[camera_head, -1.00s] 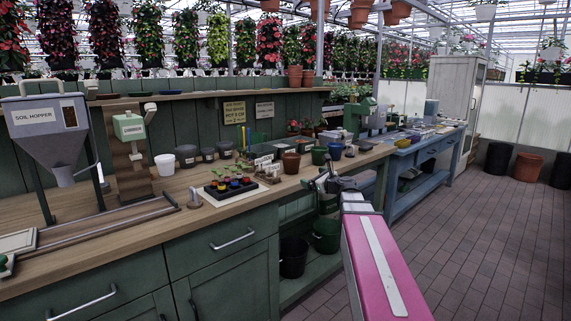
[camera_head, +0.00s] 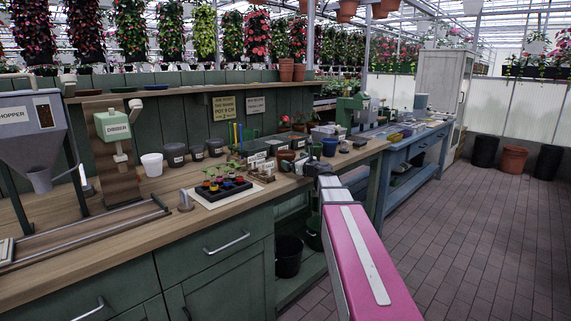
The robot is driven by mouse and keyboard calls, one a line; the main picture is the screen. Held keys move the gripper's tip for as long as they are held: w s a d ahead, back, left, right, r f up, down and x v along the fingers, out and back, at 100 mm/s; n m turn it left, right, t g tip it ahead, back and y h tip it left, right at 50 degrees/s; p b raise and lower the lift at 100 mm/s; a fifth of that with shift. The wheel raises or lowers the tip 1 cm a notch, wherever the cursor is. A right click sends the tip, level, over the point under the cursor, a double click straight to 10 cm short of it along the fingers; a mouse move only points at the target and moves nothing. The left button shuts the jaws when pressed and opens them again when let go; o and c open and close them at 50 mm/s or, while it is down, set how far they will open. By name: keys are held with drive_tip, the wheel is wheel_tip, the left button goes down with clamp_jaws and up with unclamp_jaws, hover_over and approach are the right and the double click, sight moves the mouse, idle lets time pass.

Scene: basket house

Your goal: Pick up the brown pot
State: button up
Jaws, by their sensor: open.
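The brown pot (camera_head: 287,157) stands upright on the wooden counter, among small pots near the counter's right part. It is small in the head view and the low labels and plants in front of it hide part of it. My gripper (camera_head: 318,165) is at the end of my pink arm, at the counter's front edge, just right of the brown pot in the picture. It is open and I see nothing held in it. The arm seen end-on hides most of the fingers.
A black seedling tray (camera_head: 222,186) with colored pots lies left of the brown pot. Dark pots (camera_head: 197,152) and a white pot (camera_head: 153,165) line the counter's back. A black bin (camera_head: 288,257) sits on the shelf below.

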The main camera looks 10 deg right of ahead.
drive_tip(key=x, duration=0.4)
drive_tip(key=shift+w+a+r, duration=0.1)
drive_tip(key=shift+w+a, duration=0.05)
drive_tip(key=shift+w, duration=0.25)
drive_tip(key=shift+s, duration=0.1)
drive_tip(key=c, duration=0.8)
drive_tip(key=shift+r, duration=0.15)
